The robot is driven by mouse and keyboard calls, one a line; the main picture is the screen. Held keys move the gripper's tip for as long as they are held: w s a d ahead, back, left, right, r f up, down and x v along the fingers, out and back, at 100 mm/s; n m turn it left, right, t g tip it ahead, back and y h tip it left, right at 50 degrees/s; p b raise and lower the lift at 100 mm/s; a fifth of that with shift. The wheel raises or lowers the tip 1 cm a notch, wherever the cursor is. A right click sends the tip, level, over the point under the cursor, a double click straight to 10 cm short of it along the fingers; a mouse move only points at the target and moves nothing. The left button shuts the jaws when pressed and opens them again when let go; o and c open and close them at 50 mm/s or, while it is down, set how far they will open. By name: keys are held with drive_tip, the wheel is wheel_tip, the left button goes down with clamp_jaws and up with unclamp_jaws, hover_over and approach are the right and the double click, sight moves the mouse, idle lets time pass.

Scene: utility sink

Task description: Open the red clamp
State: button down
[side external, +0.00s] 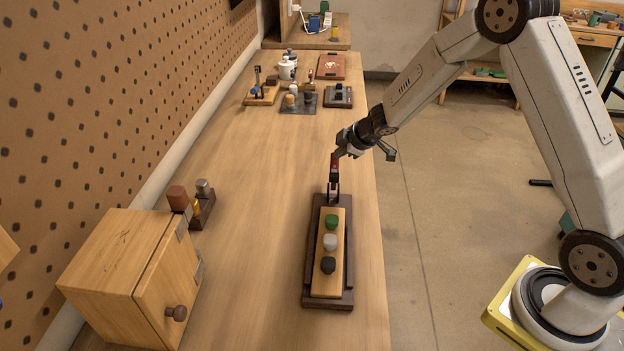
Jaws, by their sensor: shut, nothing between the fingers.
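The red clamp (334,161) stands at the far end of a dark brown base board (347,295). Its red handle points upward, above a dark metal linkage. My gripper (341,152) is at the top of the red handle, coming in from the upper right. It is shut with nothing between its fingers. The fingertips are small and partly overlap the handle, so I cannot tell whether they touch it. A light wooden block (328,286) on the board carries a green knob (331,221), a grey knob (330,242) and a black knob (328,265).
A wooden cabinet (120,251) stands at the near left, with a small block holder (203,209) behind it. Several fixtures, including a blue-handled clamp (258,78), and white mugs (287,70) stand at the far end. The table (260,170) between is clear.

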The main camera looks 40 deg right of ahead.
drive_tip(key=shift+d, duration=0.2)
drive_tip(key=s+d+r, duration=0.1)
drive_tip(key=d+r, duration=0.5)
drive_tip(key=r, duration=0.4)
drive_tip(key=shift+s, duration=0.25)
idle(1.0)
drive_tip(key=shift+d, duration=0.1)
idle(0.4)
drive_tip(key=s+a+f+m+g, duration=0.2)
drive_tip(key=s+a+m, duration=0.3)
drive_tip(key=s, duration=0.7)
drive_tip(key=s+a+f+m+g, duration=0.2)
drive_tip(key=s+a+m+g, duration=0.1)
drive_tip(key=s+a, duration=0.7)
drive_tip(key=s+m, duration=0.1)
drive_tip(key=s, duration=0.2)
drive_tip(key=shift+f+m+h, duration=0.4)
